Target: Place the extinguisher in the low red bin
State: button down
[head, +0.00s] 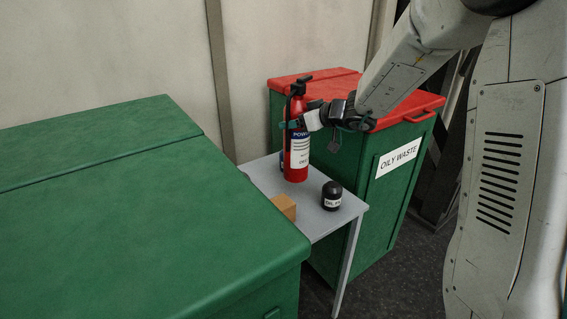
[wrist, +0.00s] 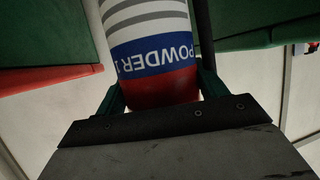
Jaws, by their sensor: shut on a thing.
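The red extinguisher (head: 297,172) with a white and blue "POWDER" label stands upright on a small grey table, its base appearing to rest on the top. My gripper (head: 295,124) comes from the right and is shut around its upper body, below the black handle. A green bin with a red lid (head: 393,105), marked "OILY WASTE", stands behind and right of the table. I cannot make out a separate low red bin.
A large green box (head: 130,225) fills the left foreground. Dark floor (head: 400,275) shows at the lower right.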

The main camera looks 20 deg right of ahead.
aim_at(296, 149)
jog(key=shift+w+f, duration=0.1)
jog(key=shift+f, duration=4.45)
jog(key=shift+c, duration=0.8)
grip_release()
jog(key=shift+f, duration=0.25)
